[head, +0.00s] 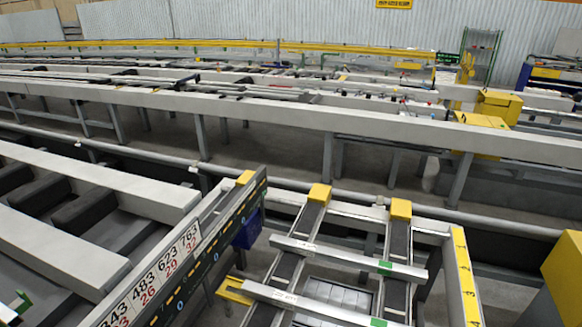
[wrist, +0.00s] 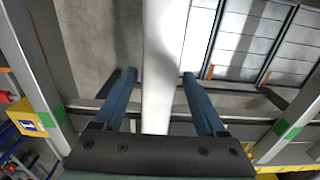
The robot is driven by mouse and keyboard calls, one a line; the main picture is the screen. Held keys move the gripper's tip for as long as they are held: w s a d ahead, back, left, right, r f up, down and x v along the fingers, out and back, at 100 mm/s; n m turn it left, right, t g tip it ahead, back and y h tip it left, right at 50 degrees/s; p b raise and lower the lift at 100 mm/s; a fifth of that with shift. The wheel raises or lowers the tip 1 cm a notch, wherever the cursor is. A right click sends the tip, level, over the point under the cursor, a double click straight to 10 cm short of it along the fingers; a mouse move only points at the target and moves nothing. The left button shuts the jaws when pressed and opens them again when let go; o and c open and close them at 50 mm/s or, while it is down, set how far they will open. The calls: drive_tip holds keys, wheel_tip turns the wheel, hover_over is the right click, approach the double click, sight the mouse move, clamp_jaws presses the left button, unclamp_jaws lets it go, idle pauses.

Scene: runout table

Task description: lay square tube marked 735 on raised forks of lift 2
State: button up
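My gripper (wrist: 160,80) shows only in the wrist view. Its two blue fingers stand either side of a long pale square tube (wrist: 164,40), with a thin gap on each side, so they look open around it. The tube runs from the top edge down behind my gripper's dark palm. No number is readable on it here. In the head view two silver bars, a far one (head: 345,258) and a near one (head: 325,307), lie across dark rails. Each has a green patch. The near one carries a small unreadable label. I cannot tell which lift is which.
The dark rails have yellow end blocks (head: 319,193). A slatted panel (wrist: 265,40) lies lower, right of the tube. Grey bars with green patches flank my gripper, left (wrist: 30,75) and right (wrist: 300,108). A long grey beam (head: 270,111) crosses behind.

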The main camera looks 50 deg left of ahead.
drive_tip(key=shift+o, duration=0.5)
drive_tip(key=shift+s+f, duration=0.1)
wheel_tip(320, 180, up, 13)
drive_tip(key=b, duration=0.1)
idle(0.7)
